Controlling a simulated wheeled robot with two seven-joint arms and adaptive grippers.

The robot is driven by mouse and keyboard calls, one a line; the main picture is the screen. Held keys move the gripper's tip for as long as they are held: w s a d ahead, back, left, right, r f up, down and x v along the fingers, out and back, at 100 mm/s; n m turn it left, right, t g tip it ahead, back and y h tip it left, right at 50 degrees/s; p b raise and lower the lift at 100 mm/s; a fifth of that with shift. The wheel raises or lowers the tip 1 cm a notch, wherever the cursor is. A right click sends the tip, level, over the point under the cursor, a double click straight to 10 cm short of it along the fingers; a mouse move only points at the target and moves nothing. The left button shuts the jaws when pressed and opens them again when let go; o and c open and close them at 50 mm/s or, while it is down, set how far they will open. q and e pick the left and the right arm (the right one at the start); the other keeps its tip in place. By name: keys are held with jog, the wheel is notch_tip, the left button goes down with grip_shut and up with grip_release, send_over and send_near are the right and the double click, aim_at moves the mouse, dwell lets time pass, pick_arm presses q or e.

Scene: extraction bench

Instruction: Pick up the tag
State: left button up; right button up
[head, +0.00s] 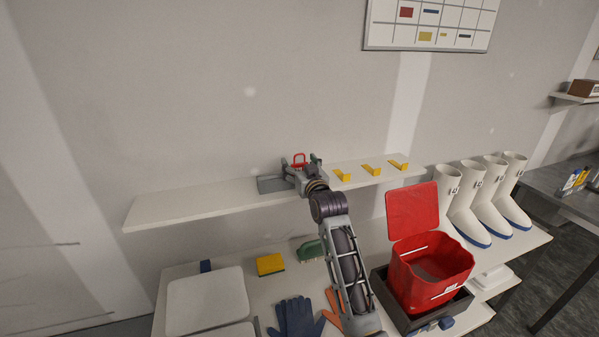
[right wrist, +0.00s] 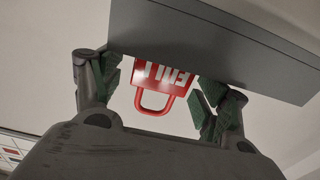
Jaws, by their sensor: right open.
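The red tag (right wrist: 165,84) has white lettering and a loop handle. In the right wrist view it lies between my right gripper's two fingers, with a gap on each side. Its far part is hidden behind a grey block (right wrist: 215,50). In the head view the loop of the tag (head: 299,157) shows above the wall shelf. My right gripper (head: 301,167) is open around it, and nothing is held. My left gripper is not in view.
Yellow hooks (head: 371,169) sit on the shelf (head: 190,204) to the right. Below, the bench holds a yellow sponge (head: 270,264), green brush (head: 310,251), blue gloves (head: 298,317) and an open red bin (head: 428,270). White boots (head: 465,205) stand right. The shelf's left half is clear.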

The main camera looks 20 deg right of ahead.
jog(key=c, duration=1)
jog(key=shift+o, duration=0.2)
jog(key=shift+r, duration=0.1)
jog(key=shift+r+b, duration=1)
jog(key=shift+r, duration=3.9)
